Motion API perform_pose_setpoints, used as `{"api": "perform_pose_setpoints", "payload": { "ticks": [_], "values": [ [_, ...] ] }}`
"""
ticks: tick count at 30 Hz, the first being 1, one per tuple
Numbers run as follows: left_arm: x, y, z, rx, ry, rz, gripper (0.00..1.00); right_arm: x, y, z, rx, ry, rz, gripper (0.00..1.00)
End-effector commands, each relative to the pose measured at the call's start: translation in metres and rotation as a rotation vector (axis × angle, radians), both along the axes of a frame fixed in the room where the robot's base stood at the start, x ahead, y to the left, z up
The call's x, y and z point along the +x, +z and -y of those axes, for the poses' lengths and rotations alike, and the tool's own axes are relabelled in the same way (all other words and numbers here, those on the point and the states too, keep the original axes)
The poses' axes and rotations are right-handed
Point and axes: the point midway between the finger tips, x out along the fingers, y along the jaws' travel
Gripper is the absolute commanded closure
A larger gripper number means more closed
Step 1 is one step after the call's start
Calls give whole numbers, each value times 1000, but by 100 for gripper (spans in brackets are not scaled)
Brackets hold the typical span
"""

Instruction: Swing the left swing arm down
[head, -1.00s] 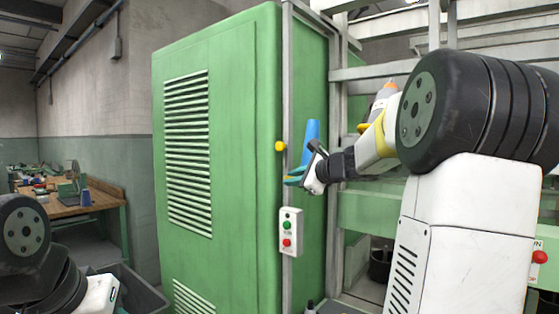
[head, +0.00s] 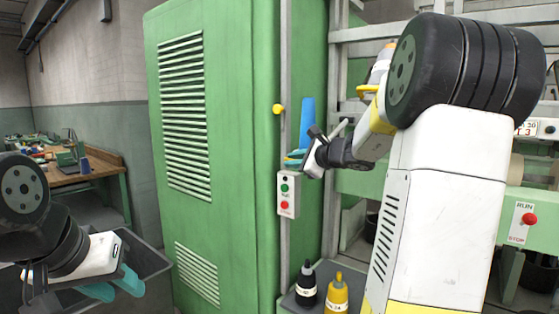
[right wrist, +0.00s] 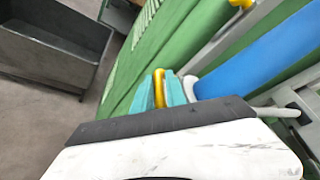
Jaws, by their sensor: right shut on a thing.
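A blue cylinder (head: 307,122) stands upright, tilted slightly, beside the grey post at the cabinet's edge. It shows larger in the right wrist view (right wrist: 252,58), with a pale lower end near a grey bar. My right gripper (head: 292,160) is at its foot. In the right wrist view its teal fingers (right wrist: 168,92) are shut on a yellow rounded piece (right wrist: 159,88), which seems to be the swing arm's handle. The arm's pivot and most of its length are hidden. My left gripper (head: 115,286) is low at the left, fingers apart and empty.
A green louvred cabinet (head: 215,150) fills the middle. A yellow knob (head: 278,109) and a button box (head: 287,195) are on its post. Bottles (head: 336,295) stand below. A grey bin (head: 150,275) is at lower left, a workbench (head: 75,178) behind.

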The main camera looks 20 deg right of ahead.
Motion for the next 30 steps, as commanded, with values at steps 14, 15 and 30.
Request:
{"api": "perform_pose_setpoints", "payload": {
  "ticks": [14, 15, 30],
  "values": [
    [0, 0, 0, 0, 0, 0, 64, 2, 0, -5, 2, 9, 1, 66],
    [0, 0, 0, 0, 0, 0, 64, 1, 0, -5, 1, 9, 0, 66],
    [0, 0, 0, 0, 0, 0, 64, -47, 16, 16, 1, 5, 5, 66]
  ]
}}
